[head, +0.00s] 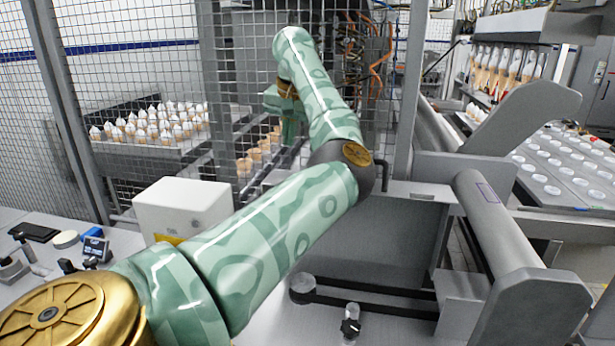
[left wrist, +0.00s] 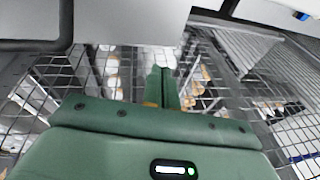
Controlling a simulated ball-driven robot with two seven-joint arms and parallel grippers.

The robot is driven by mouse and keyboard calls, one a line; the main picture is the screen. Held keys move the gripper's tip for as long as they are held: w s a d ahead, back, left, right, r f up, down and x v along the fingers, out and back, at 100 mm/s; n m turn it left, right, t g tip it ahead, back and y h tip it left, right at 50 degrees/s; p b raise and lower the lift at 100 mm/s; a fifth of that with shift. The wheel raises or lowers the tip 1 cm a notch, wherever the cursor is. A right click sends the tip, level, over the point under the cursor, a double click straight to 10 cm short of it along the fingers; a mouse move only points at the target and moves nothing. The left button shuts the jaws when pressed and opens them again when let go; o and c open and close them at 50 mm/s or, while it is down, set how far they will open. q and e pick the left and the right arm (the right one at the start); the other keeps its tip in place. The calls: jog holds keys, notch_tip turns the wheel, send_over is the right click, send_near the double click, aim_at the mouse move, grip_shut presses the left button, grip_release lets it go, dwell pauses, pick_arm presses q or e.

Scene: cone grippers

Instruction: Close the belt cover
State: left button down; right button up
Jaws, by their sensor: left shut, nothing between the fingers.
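The belt cover looks like the grey panel (head: 395,232) standing upright behind the exposed black belt (head: 370,304) and its round pulley (head: 303,288). My arm hides its left part. A dark bent bar (head: 384,176) shows at its upper edge. In the left wrist view, a plain grey panel (left wrist: 135,20) fills the top, probably the same cover, with a dark bar (left wrist: 66,25) at left. My left gripper (head: 290,135) is beyond the panel, near the mesh, partly hidden by its own arm. Its fingers (left wrist: 162,82) are together and empty. My right gripper is not in view.
A white box (head: 183,208) stands left of the belt area. Wire mesh fencing (head: 140,85) rises behind, with trays of cones (head: 160,125) beyond. A grey roller (head: 495,225) and machine frame stand at right. Small tools lie at far left.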

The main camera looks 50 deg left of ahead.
pick_arm(q)
jog(key=w+f+t+h+b, duration=0.1)
jog(key=w+f+b, duration=0.1)
jog(key=f, duration=0.6)
jog(key=shift+w+f+n+b, duration=0.3)
jog(key=shift+w+n+b, duration=0.1)
jog(key=shift+w, duration=0.45)
jog(key=shift+a, duration=0.1)
